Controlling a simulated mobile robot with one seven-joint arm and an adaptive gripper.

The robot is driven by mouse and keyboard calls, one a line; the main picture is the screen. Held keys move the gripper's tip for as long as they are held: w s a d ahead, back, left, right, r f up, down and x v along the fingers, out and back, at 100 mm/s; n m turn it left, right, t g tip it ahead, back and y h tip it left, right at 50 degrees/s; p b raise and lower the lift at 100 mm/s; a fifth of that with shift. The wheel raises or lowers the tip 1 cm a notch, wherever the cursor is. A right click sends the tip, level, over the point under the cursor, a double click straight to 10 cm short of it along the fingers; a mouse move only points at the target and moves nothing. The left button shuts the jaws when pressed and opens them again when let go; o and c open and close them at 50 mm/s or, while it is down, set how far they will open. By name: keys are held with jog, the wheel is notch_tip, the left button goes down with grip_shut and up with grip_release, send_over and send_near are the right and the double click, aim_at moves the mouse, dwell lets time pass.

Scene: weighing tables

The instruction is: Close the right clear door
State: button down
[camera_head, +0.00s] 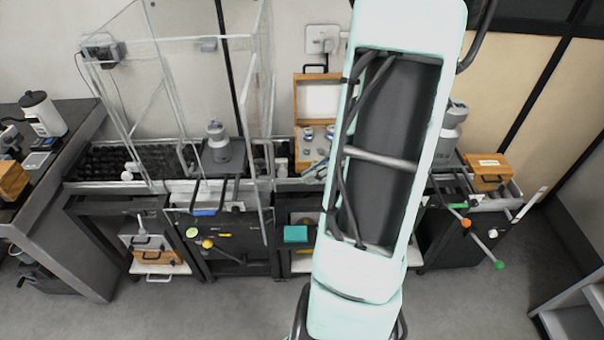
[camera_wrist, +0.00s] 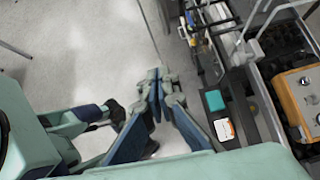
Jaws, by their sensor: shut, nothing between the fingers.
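The clear enclosure with thin pale frames stands left of centre in the head view. Its right clear door (camera_head: 262,130) appears swung out toward the front, its lower corner hanging past the table edge. In the wrist view, a pale frame edge (camera_wrist: 247,22) at the upper right may be part of this door; I cannot be sure. My gripper (camera_wrist: 158,80) shows in the wrist view with its blue fingers together and nothing between them. It is over the floor, left of the tables and apart from the door frame. In the head view my arm hides it.
A balance (camera_head: 218,142) stands inside the enclosure. An open wooden box (camera_head: 316,98) with weights is to its right. A teal block (camera_head: 296,233) sits below the table front. Handles with coloured ends jut from the table front. The grey floor (camera_head: 230,310) in front is clear.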

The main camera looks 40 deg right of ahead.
aim_at(259, 197)
jog(key=shift+w+a+f+p, duration=0.2)
jog(key=shift+w+a+f, duration=0.75)
jog(key=shift+a, duration=0.35)
jog(key=shift+w+a+f+p, duration=0.25)
jog(key=shift+w+a+f, duration=0.7)
jog(key=shift+a, duration=0.35)
jog(key=shift+w+a+f+p, duration=0.2)
jog(key=shift+w+a+f, duration=0.75)
jog(key=shift+a, duration=0.35)
jog(key=shift+w+a, duration=0.1)
